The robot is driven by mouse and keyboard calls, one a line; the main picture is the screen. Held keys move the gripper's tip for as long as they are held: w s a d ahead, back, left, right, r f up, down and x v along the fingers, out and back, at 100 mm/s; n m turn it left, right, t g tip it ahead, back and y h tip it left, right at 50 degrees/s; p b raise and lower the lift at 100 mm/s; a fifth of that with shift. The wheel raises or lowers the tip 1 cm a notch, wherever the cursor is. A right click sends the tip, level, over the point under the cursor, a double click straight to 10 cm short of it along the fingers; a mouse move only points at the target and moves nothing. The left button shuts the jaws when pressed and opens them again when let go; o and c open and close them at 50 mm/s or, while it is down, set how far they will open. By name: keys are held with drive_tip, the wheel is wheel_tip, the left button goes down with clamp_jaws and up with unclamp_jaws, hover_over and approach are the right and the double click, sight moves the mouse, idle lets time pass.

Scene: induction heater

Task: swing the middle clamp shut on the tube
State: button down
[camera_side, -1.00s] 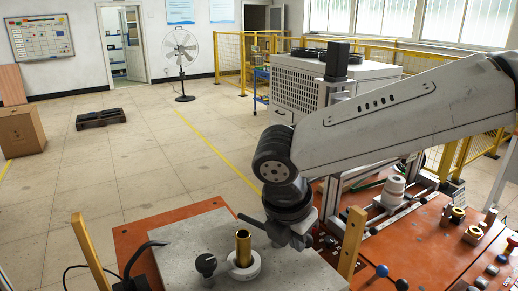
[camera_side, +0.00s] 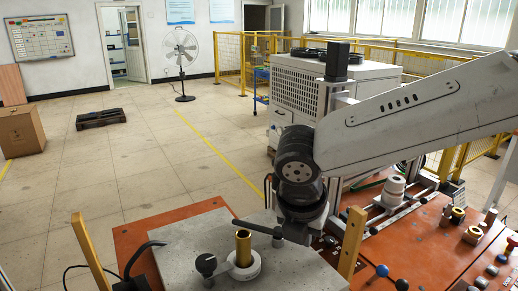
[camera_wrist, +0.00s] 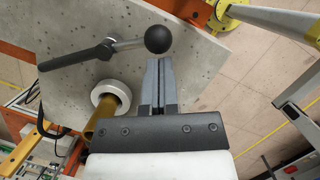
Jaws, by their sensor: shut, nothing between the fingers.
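The brass tube (camera_side: 243,248) stands upright in a white ring (camera_side: 248,274) on the grey slab; the tube (camera_wrist: 108,118) and ring (camera_wrist: 103,85) also show in the wrist view. A dark clamp bar (camera_side: 254,227) lies beyond the tube, apart from it.
A second dark clamp (camera_side: 206,264) stands left of the tube, close to the ring. Yellow posts (camera_side: 92,254) and (camera_side: 352,241) flank the grey slab (camera_side: 180,240). A black cable (camera_side: 140,257) curves at left. The slab's back left is clear.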

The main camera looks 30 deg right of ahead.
drive_tip(key=n, duration=0.1)
drive_tip(key=d+n, duration=0.1)
drive_tip(key=shift+w+d+n+t+y, duration=0.25)
drive_tip(key=shift+d+n+t+y, duration=0.05)
drive_tip(key=shift+n, duration=0.1)
drive_tip(key=n, duration=0.1)
drive_tip(key=d+n, duration=0.1)
drive_tip(key=n, duration=0.1)
drive_tip(key=shift+w+d+t+y, duration=0.15)
drive_tip(key=shift+w+t+y, duration=0.15)
drive_tip(key=shift+w+y, duration=0.1)
drive_tip(key=w+n, duration=0.1)
drive_tip(key=w+d+n+y, duration=0.1)
drive_tip(key=n, duration=0.1)
drive_tip(key=shift+d+n, duration=0.15)
drive_tip(key=shift+n, duration=0.15)
drive_tip(key=shift+s, duration=0.15)
drive_tip(key=shift+s+r, duration=0.2)
drive_tip(key=shift+s, duration=0.7)
drive_tip(key=shift+s+a+r, duration=0.15)
drive_tip(key=shift+s, duration=0.4)
drive_tip(key=shift+s+a+r, duration=0.1)
drive_tip(key=shift+s+a, duration=0.05)
drive_tip(key=shift+s, duration=0.35)
drive_tip(key=v, duration=0.9)
drive_tip(key=shift+r, duration=0.35)
